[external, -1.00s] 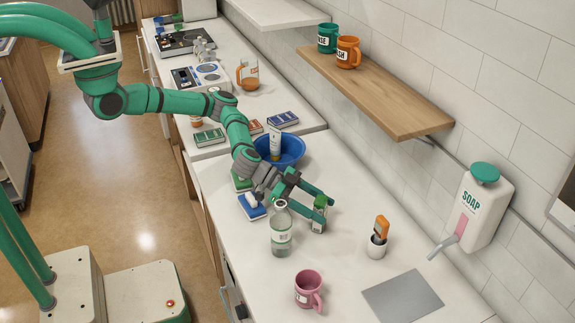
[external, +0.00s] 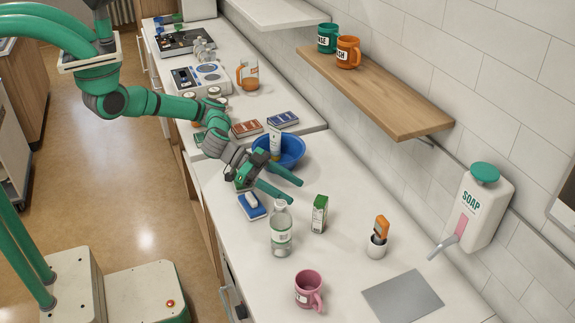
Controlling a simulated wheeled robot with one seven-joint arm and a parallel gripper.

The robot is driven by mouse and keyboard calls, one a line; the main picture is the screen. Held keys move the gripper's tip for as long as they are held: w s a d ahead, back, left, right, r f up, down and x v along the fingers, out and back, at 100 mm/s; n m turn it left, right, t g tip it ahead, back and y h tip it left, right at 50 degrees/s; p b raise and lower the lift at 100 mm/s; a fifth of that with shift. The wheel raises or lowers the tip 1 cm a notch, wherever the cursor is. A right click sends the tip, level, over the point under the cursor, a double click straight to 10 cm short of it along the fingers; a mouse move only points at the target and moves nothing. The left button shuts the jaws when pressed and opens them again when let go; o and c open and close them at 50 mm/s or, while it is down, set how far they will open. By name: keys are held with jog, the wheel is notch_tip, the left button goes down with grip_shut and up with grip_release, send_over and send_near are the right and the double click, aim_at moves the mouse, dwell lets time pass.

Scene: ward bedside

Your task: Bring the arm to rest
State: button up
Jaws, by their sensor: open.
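My gripper (external: 284,187) is open and empty above the white counter (external: 340,200), in front of the blue bowl (external: 292,151). A green and white carton (external: 319,214) stands upright on the counter, apart from my fingers. A clear bottle (external: 281,232) stands just in front of my gripper. A blue item with a white top (external: 252,206) lies below my wrist. My arm reaches in from the upper left and hides part of the counter behind it.
A pink mug (external: 308,290), a white cup with an orange item (external: 377,243) and a grey mat (external: 402,297) are at the front. A wooden shelf (external: 390,95) with two mugs and a soap dispenser (external: 478,210) are on the wall. Several boxes and devices stand farther back.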

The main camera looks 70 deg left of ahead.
jog(key=shift+s+a+r, duration=0.2)
jog(key=shift+s+a, duration=0.1)
jog(key=shift+a, duration=0.1)
dwell(0.3)
